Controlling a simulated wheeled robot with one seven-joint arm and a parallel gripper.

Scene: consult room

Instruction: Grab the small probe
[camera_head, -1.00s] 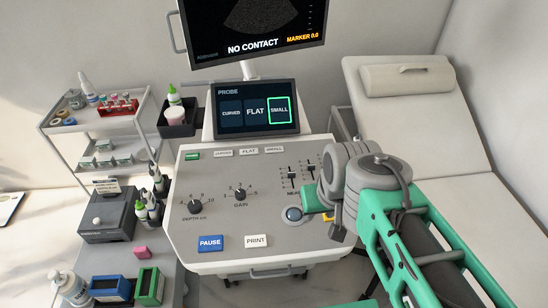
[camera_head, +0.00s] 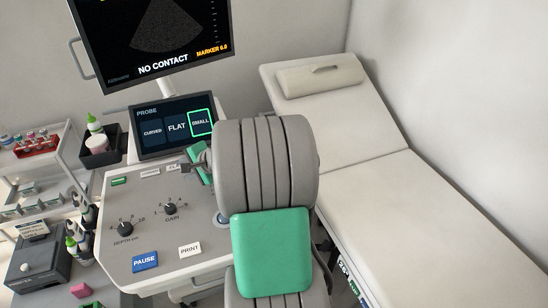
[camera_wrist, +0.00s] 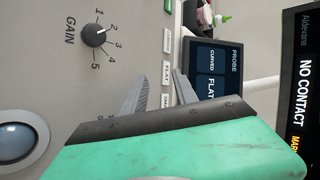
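I cannot make out the small probe in either view. The probe screen (camera_head: 175,126) shows CURVED, FLAT and SMALL, with SMALL outlined in green; it also shows in the wrist view (camera_wrist: 215,72). My gripper (camera_wrist: 160,95) is open in the wrist view, its two grey ribbed fingers apart with nothing seen between them. They appear over the console's label strip, near the FLAT label (camera_wrist: 166,72). In the head view my arm hides most of the gripper and the console's right side.
The console (camera_head: 150,225) has knobs and PAUSE and PRINT buttons. The monitor (camera_head: 155,35) reads NO CONTACT. A cart (camera_head: 55,175) with bottles and tubes stands left. The padded couch (camera_head: 400,190) lies right and is clear. Partly hidden labelled items (camera_head: 354,287) sit at its near edge.

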